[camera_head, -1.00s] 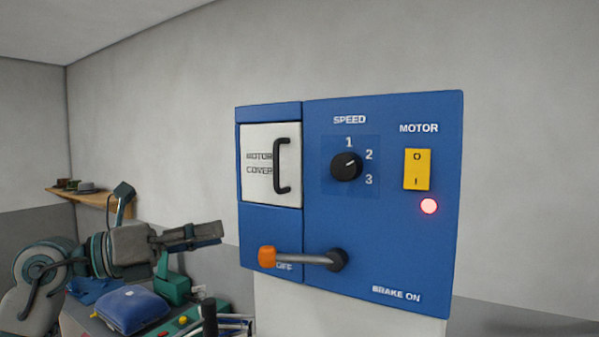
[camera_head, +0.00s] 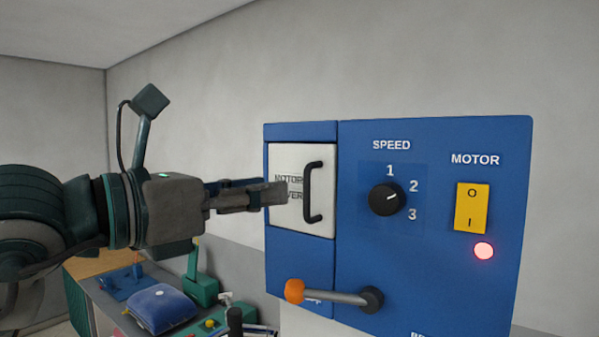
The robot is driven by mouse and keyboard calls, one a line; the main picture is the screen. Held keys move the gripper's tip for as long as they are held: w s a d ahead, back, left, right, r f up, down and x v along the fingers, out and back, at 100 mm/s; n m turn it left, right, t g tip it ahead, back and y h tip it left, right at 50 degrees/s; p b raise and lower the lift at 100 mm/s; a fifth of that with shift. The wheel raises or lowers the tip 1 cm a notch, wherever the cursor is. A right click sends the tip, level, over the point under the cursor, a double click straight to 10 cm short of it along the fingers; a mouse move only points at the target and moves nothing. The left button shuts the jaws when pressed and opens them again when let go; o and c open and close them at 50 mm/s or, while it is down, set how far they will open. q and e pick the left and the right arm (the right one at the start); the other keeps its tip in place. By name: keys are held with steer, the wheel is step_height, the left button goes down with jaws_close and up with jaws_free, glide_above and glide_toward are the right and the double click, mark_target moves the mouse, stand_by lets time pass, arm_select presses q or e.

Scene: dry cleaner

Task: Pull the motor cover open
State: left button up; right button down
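The motor cover (camera_head: 285,220) is a white panel on the left part of a blue control box. It looks closed. Its black vertical bar handle (camera_head: 314,192) stands on the cover's right side. My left gripper (camera_head: 278,192) comes in from the left with its fingers pointing at the handle. The fingertips overlap the cover's left half in the picture, hiding part of its lettering, and stop short of the handle. The fingers are seen edge-on, so I cannot tell whether they are apart. My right gripper is not in view.
The blue box (camera_head: 440,280) also carries a black speed knob (camera_head: 387,198), a yellow motor switch (camera_head: 472,207), a lit red lamp (camera_head: 484,250) and an orange-tipped brake lever (camera_head: 335,296) below the cover. A blue cushion (camera_head: 162,308) lies on the bench at lower left.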

mark_target(305, 184)
arm_select(q)
steer(key=p+x, duration=0.2)
steer(key=x, duration=0.4)
steer(key=shift+w+d, duration=0.15)
steer(key=shift+d, duration=0.25)
steer(key=shift+w+a, duration=0.1)
steer(key=shift+w, duration=0.05)
steer(key=shift+a, duration=0.15)
steer(key=shift+c, duration=0.3)
jaws_close()
